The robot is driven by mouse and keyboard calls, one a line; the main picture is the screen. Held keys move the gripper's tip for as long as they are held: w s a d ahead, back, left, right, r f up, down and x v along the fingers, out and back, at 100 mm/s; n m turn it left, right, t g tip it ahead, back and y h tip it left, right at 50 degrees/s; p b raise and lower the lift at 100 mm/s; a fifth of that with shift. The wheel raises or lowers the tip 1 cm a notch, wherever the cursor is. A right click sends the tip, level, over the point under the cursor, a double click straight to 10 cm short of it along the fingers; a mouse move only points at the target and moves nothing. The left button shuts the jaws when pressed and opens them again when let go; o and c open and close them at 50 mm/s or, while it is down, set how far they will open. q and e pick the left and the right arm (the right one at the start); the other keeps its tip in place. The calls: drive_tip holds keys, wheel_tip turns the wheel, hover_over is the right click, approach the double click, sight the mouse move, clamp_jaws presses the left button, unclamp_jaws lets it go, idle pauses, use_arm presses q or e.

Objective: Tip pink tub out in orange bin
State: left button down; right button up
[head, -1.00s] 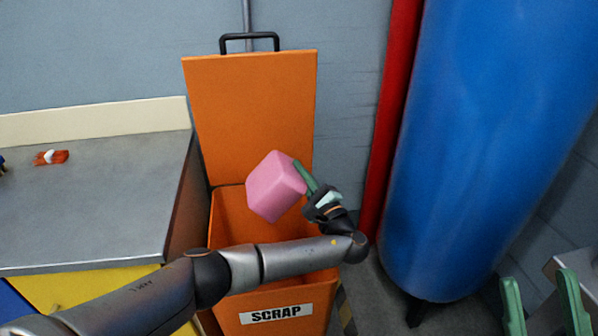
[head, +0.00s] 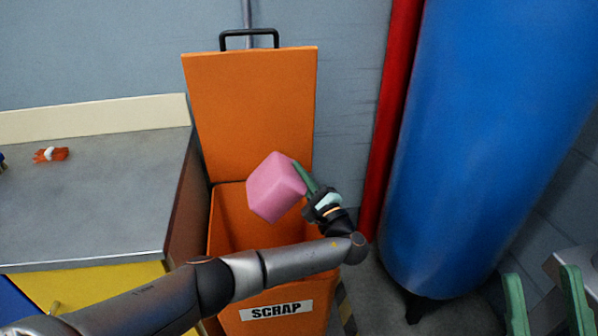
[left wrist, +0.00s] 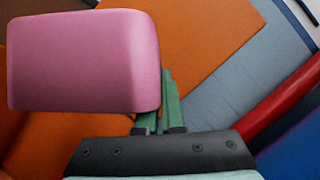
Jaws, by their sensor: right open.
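The pink tub (head: 273,188) is held tilted over the opening of the orange bin (head: 229,219), with its closed outer faces toward the head camera. Its mouth and inside are hidden. My left gripper (head: 307,180) is shut on the tub at its right side. The left wrist view also shows the tub (left wrist: 82,60) beside the green fingers (left wrist: 160,108). The bin carries a SCRAP label and its lid (head: 250,110) stands open against the wall. My right gripper (head: 543,302) is open and empty at the lower right.
A grey-topped workbench (head: 90,200) stands left of the bin, with a small orange and white item (head: 50,155) on it. A red pipe (head: 388,120) and a large blue tank (head: 480,150) stand close on the right.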

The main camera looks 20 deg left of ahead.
use_arm(q)
wheel_tip(320, 180, down, 2)
drive_tip(key=shift+f+b, duration=0.1)
drive_tip(key=shift+b, duration=0.3)
drive_tip(key=shift+r, duration=0.25)
wheel_tip(320, 180, up, 3)
drive_tip(key=p, duration=0.3)
drive_tip(key=shift+r+p, duration=0.1)
drive_tip(key=shift+p, duration=0.2)
drive_tip(key=shift+f, duration=0.25)
wheel_tip(320, 180, down, 2)
drive_tip(key=b, duration=0.2)
drive_tip(key=shift+f+b, duration=0.25)
drive_tip(key=shift+b, duration=0.05)
drive_tip(key=shift+f, duration=0.3)
drive_tip(key=shift+r, duration=0.4)
wheel_tip(320, 180, up, 3)
drive_tip(key=p, duration=0.3)
drive_tip(key=shift+f, duration=0.25)
use_arm(e)
drive_tip(key=shift+r, duration=0.95)
